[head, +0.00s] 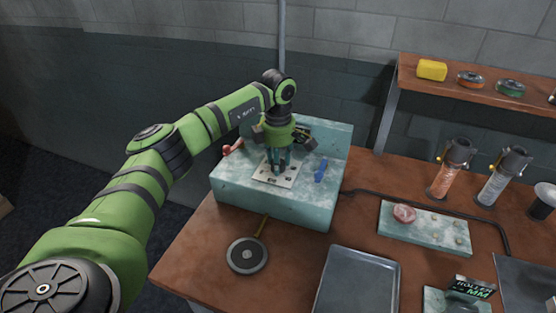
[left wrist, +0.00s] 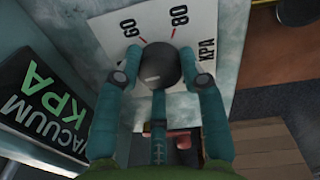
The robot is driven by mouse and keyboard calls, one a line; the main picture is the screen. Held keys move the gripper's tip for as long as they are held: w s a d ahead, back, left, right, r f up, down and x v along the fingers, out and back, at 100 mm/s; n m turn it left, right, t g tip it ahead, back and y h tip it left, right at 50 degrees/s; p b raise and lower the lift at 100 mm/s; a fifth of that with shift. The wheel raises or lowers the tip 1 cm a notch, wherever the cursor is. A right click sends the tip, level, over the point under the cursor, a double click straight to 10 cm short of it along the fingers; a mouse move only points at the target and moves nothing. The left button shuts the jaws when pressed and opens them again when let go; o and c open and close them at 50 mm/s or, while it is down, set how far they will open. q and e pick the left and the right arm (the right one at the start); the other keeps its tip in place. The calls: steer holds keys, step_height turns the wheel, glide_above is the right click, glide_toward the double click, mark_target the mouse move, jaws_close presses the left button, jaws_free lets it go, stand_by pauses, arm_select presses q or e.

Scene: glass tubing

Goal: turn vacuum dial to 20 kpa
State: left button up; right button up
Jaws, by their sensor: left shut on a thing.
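The vacuum dial is a dark round knob (left wrist: 160,66) over a white scale plate (left wrist: 203,22) with red ticks marked 60, 80 and KPA. In the head view the plate (head: 288,181) lies on top of the teal block, and the knob is mostly hidden by the fingers. My left gripper (head: 278,165) points down over the plate. The rest of the scale and the dial's setting are hidden. My right gripper is not in view.
The teal block (head: 327,213) also bears a blue lever (head: 321,171) and a red handle (head: 233,146). A VACUUM KPA sign (left wrist: 42,105) stands beside the plate. A round dark disc (head: 246,256) and a grey tray (head: 357,284) lie in front on the brown bench.

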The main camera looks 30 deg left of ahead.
arm_select(q)
steer(key=n, duration=0.5)
steer(key=shift+f+n, duration=0.1)
steer(key=shift+n, duration=0.3)
steer(key=n, duration=0.5)
stand_by(0.4)
steer(key=o, duration=1.1)
steer(key=shift+o, duration=0.2)
